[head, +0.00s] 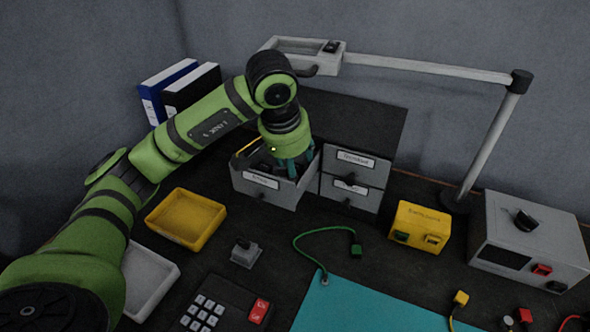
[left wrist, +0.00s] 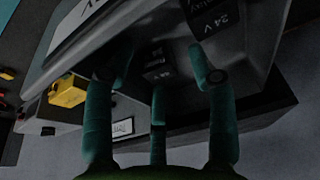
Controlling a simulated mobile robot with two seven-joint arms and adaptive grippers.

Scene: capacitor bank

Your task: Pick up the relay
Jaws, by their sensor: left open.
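An open grey drawer (head: 262,187) juts from the small cabinet in the head view. My left gripper (head: 292,166) points down into it. In the left wrist view, my left gripper (left wrist: 160,84) has its teal fingers spread, with nothing held. A small dark block (left wrist: 157,66) with white print lies in the drawer (left wrist: 62,50), beyond the fingertips and between them. A larger dark block (left wrist: 225,18) marked "24 V" is at the upper right, near the right finger. I cannot tell for certain which block is the relay. In the head view, the gripper hides most of the drawer's inside.
Closed drawers (head: 350,180) sit right of the open one. A yellow tray (head: 186,218) and a white tray (head: 146,280) lie in front, left. A yellow box (head: 420,226) and grey power unit (head: 530,243) stand at the right. A lamp arm (head: 430,68) spans above.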

